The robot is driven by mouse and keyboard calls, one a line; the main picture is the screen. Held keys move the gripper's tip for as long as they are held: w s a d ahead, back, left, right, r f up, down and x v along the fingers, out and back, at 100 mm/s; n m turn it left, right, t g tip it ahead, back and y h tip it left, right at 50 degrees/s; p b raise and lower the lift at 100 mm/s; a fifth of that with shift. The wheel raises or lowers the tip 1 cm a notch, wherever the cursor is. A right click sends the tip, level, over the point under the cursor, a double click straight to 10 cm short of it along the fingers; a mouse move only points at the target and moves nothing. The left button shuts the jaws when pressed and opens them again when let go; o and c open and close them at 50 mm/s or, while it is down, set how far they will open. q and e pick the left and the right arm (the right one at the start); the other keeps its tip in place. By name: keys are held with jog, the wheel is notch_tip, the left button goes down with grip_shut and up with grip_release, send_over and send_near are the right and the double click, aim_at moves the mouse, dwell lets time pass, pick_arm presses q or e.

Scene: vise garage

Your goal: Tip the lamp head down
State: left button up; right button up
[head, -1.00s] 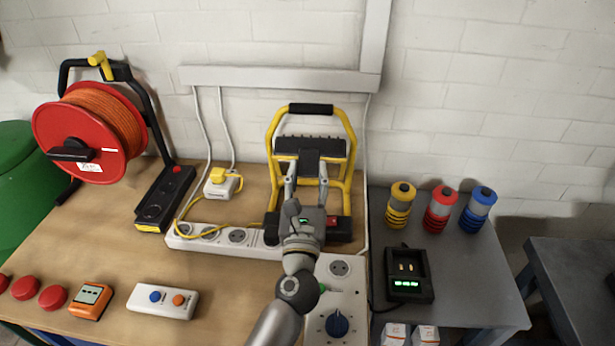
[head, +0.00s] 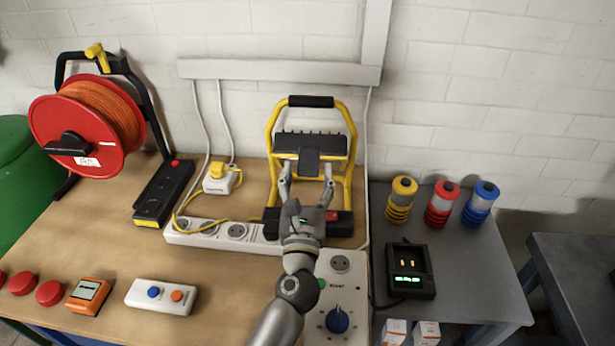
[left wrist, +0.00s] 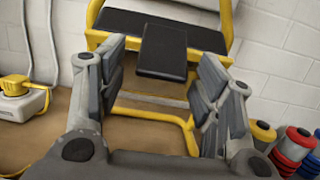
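The work lamp stands on the wooden bench against the wall. It has a yellow tube frame (head: 349,118) and a black lamp head (head: 338,145) with a ribbed top edge. A black block (head: 309,163) sits at the middle of the head and faces me. My left gripper (head: 307,178) is just in front of and below the head. In the left wrist view my left gripper (left wrist: 163,85) is open, with its fingers wide apart. The black block (left wrist: 163,50) shows between and beyond them, with gaps on both sides. My right gripper is not in view.
A white power strip (head: 200,232) and a control box with a blue knob (head: 337,319) lie near my left arm. A red cable reel (head: 62,130) stands at left. A charger (head: 408,272) and coloured beacons are on the grey table at right.

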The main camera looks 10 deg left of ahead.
pick_arm(q)
jog(key=shift+s+r, duration=0.1)
jog(key=shift+r, duration=0.1)
jog(key=v, duration=1.2)
